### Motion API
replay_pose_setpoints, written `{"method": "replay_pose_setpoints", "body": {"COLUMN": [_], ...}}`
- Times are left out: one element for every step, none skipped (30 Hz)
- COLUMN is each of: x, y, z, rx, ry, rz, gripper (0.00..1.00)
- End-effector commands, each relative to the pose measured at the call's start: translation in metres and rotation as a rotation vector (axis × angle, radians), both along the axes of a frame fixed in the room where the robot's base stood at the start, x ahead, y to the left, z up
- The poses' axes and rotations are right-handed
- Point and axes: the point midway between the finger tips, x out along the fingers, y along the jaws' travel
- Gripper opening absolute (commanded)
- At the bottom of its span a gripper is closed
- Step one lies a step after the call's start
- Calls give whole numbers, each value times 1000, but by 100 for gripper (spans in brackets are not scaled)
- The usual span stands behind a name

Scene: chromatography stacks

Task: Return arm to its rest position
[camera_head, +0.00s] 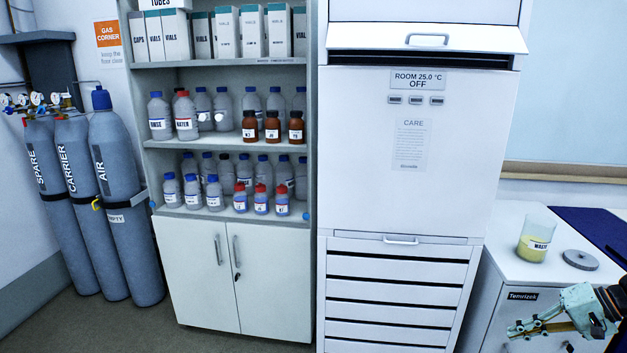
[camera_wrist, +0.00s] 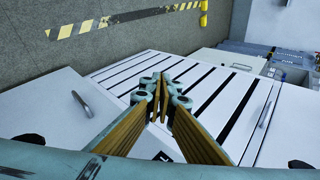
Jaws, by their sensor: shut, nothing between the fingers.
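My gripper (camera_head: 515,331) shows at the lower right of the head view, in front of the white cabinet with the waste beaker on it. In the wrist view my gripper (camera_wrist: 160,82) has its teal, tan-padded fingers together at the tips, with nothing between them. The fingers point toward the slatted front of the white stack (camera_wrist: 205,95). Part of my arm runs out of the head view at the right edge.
The white stack (camera_head: 408,160) reads "ROOM 25.0 °C OFF". A waste beaker (camera_head: 537,240) with yellow liquid and a grey disc (camera_head: 580,260) stand on the cabinet (camera_head: 505,262). Bottle shelves (camera_head: 230,140) and gas cylinders (camera_head: 120,200) are left. Floor (camera_wrist: 50,75) shows beyond the fingers.

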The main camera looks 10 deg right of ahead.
Motion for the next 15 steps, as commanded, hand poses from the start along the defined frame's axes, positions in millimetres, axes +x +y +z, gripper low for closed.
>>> {"method": "replay_pose_setpoints", "body": {"x": [3,4,5,6,6,8,9,10,10,11,12,13,13,13,14], "y": [5,9,14,18,22,27,32,36,42,47,51,57,61,66,72], "z": [8,12,19,24,29,36,42,47,54,59,65,72,77,82,89], "rx": [-5,-8,-14,-18,-21,-27,-31,-36,-42,-46,-50,-57,-61,-67,-73], "ry": [3,5,9,13,17,21,23,27,33,37,40,43,48,51,55], "rz": [8,14,22,28,34,41,48,54,63,68,74,82,88,93,102], "gripper": [0,0,0,0,0,0,0,0,0,0,0,0,0,0,0]}}
